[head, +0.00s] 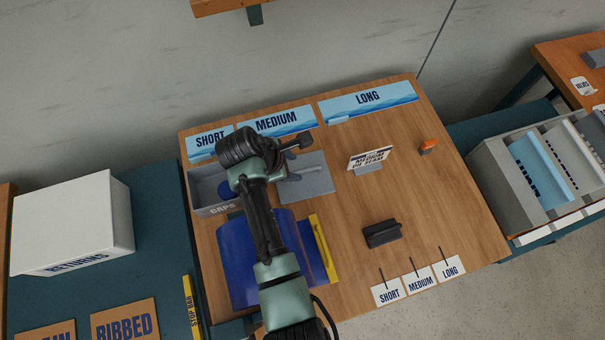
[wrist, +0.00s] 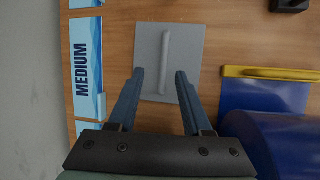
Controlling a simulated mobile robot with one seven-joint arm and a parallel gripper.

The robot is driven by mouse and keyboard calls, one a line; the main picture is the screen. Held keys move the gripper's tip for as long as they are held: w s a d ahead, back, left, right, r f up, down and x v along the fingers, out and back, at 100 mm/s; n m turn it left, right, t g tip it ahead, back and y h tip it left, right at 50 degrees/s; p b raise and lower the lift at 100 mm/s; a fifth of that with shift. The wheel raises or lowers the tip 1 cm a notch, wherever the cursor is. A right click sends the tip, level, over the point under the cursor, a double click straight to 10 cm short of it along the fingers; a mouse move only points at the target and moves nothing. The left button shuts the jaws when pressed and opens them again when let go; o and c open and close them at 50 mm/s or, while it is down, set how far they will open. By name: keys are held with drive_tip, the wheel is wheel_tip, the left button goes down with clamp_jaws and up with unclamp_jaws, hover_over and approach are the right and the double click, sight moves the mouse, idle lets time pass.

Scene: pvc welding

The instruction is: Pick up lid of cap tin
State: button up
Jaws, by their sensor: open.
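The lid (wrist: 182,75) is a flat grey square plate with a raised bar handle (wrist: 166,48). It lies on the wooden board, and in the head view it shows partly (head: 314,183) to the right of the grey caps tin (head: 213,208). The tin is open, with something blue inside, partly hidden by my arm. My gripper (wrist: 160,74) is open and empty. In the wrist view its two fingers reach over the lid, one on either side of the handle's near end. I cannot tell how high the fingertips are above the plate.
A blue curved piece (head: 239,262) and a yellow-edged blue piece (head: 324,248) are near my arm. A small sign (head: 370,157), an orange item (head: 428,147) and a black block (head: 382,233) stand right. The board's right middle is mostly clear.

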sight(300, 171)
drive_tip(key=x, duration=0.4)
drive_tip(key=shift+s+d+f, duration=0.1)
drive_tip(key=shift+s+f, duration=0.1)
clamp_jaws()
idle(1.2)
